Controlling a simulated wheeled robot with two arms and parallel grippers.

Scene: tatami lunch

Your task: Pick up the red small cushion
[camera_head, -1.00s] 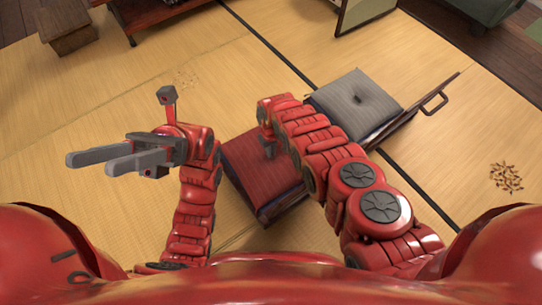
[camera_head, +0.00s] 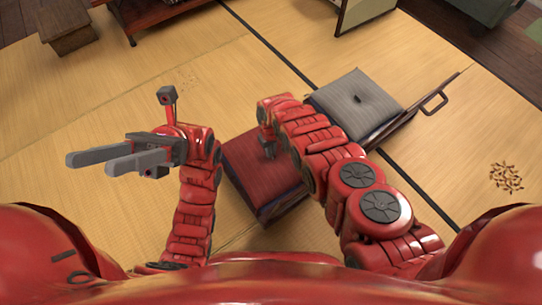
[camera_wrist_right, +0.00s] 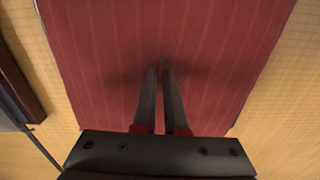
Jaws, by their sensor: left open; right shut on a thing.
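The red small cushion (camera_head: 252,166) has a ribbed top and dark sides. It lies low at the centre of the head view, partly hidden behind my right arm. In the right wrist view the cushion (camera_wrist_right: 95,40) fills most of the picture. My right gripper (camera_wrist_right: 163,72) points down onto the middle of its top, with its fingers close together, shut on a bit of the cushion at its centre. In the head view the right gripper (camera_head: 268,153) shows only in part. My left gripper (camera_head: 90,165) is open and empty, held over the mat at the left.
A grey cushion (camera_head: 355,100) lies just behind the red one, on a dark low tray or cart with a handle (camera_head: 436,101). A brown pile (camera_head: 506,177) lies on the mat at right. A small wooden stool (camera_head: 68,28) stands far left. Open tatami (camera_head: 80,110) is at left.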

